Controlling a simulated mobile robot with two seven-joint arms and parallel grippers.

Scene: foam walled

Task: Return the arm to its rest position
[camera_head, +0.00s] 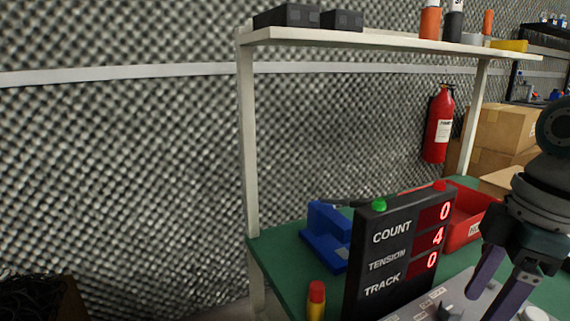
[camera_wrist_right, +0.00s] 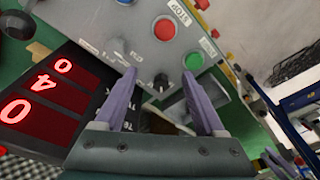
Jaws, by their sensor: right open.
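My right gripper (camera_head: 486,290) comes in from the right in the head view, over the grey control panel (camera_head: 408,311) and beside the black display. In the right wrist view my right gripper (camera_wrist_right: 160,88) is open, its two purple fingers spread with nothing held between them. My left gripper does not show in the head view.
The black display (camera_head: 397,250) reads COUNT 0, TENSION 4, TRACK 0. A blue block (camera_head: 326,236), a red bin (camera_head: 468,218) and a red-and-yellow marker-like object (camera_head: 316,299) are on the green bench (camera_head: 283,262). A shelf (camera_head: 385,41) stands above. A fire extinguisher (camera_head: 438,125) hangs behind.

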